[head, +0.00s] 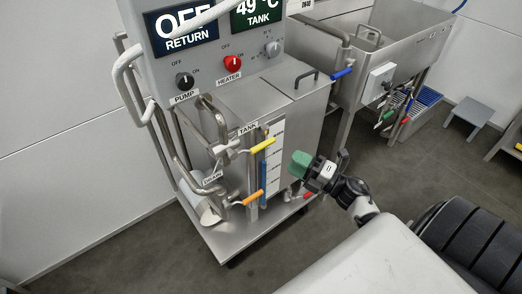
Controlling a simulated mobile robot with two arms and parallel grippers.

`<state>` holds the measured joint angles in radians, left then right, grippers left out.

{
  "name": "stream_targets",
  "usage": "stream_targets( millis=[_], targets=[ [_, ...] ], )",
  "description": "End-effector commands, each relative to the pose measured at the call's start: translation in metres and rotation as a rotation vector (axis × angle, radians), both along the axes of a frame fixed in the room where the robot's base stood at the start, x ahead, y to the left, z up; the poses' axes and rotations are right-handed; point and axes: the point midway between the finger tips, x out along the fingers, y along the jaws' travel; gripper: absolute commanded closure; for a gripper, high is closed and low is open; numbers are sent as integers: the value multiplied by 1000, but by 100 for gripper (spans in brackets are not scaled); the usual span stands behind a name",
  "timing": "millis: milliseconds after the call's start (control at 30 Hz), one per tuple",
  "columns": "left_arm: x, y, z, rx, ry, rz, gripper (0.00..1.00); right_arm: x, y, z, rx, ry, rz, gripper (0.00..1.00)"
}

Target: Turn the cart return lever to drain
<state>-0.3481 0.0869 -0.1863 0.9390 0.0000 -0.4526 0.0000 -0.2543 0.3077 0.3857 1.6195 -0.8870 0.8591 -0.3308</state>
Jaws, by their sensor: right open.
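A steel cart (285,97) stands in the middle with a control panel on top. On its front, a yellow-handled lever (261,146) sits on a valve just below the TANK label (248,128); its handle points right and slightly up. The DRAIN label (212,176) is lower left of it. A lower orange-handled lever (240,199) also points right. No label shows which is the return lever. My right gripper (300,164), with a green fingertip part, is open and empty, right of the yellow handle and apart from it. My left gripper is not in view.
The panel displays read OFF RETURN (184,28) and 49 °C TANK (257,15). A blue-and-white level gauge (271,165) stands between the levers and my gripper. A steel sink unit (400,45) with a blue handle (342,72) is behind. Grey floor lies right of the cart.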

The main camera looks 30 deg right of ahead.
Motion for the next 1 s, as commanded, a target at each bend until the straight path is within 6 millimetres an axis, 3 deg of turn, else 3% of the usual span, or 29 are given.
stream_targets(
  millis=[167, 600, 1000],
  targets=[
    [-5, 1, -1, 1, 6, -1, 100, 15, 8, 8, -11, -12, 7, 56],
    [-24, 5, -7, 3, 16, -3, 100, 82, 43, 21, -5, -9, 5, 56],
    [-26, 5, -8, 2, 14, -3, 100, 94, 49, 22, -7, -6, 5, 56]
  ],
)
